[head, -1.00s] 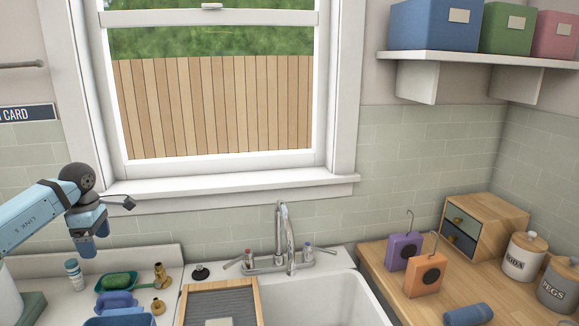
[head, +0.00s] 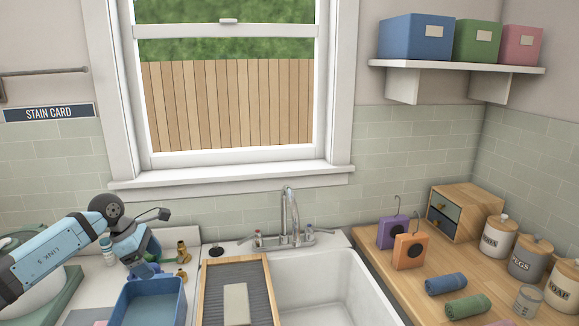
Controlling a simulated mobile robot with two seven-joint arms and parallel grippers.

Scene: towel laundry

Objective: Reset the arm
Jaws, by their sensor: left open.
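My left arm comes in from the left, light blue with a black wrist joint. My left gripper (head: 145,266) points down over the left counter, above and behind the blue basin (head: 150,303). It is open, and I see nothing held in it. My right gripper is not in view.
A washboard (head: 262,287) lies left of the white sink (head: 345,290), with a tap (head: 290,220) behind. Brass pieces (head: 182,258) stand near the gripper.

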